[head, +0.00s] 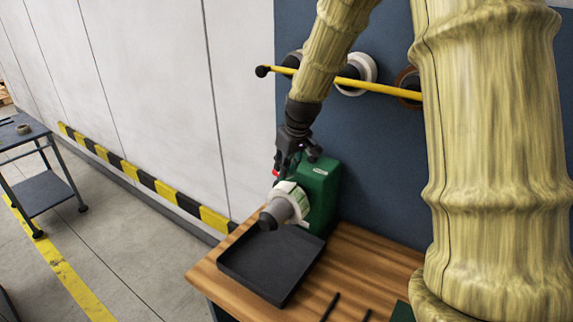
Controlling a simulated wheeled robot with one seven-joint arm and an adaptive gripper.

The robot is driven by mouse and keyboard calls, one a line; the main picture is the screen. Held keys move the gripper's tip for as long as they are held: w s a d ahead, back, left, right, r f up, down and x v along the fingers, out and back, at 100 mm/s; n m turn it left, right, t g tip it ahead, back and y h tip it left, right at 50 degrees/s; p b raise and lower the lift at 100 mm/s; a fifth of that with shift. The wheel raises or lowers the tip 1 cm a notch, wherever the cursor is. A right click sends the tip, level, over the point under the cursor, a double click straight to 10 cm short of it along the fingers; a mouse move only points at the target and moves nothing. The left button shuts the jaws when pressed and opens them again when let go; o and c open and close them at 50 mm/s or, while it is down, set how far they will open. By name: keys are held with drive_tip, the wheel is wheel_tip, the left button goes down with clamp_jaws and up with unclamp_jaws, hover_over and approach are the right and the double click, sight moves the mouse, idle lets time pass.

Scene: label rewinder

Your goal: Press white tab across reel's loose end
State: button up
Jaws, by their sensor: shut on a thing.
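I cannot tell whether the fingers touch the reel. The reel's loose end cannot be made out either.
A black tray (270,262) lies on the wooden bench (352,262) in front of the rewinder. Dark rods lie at the bench's front. A yellow bar (385,89) holding rolls crosses the blue panel behind. A grey cart (30,140) stands far left on open floor.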

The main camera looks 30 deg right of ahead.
drive_tip(key=shift+s+f+b, duration=0.15)
drive_tip(key=shift+f+b, duration=0.15)
drive_tip(key=shift+f, duration=0.15)
drive_tip(key=shift+f+b, duration=0.5)
drive_tip(key=shift+f, duration=0.8)
drive_tip(key=shift+f, duration=0.4)
drive_tip(key=shift+c, duration=0.3)
idle(0.6)
drive_tip(key=o, duration=0.8)
drive_tip(key=shift+r, duration=0.1)
drive_tip(key=v, duration=1.1)
drive_tip(key=shift+r, duration=0.4)
drive_tip(key=shift+s+d, duration=0.1)
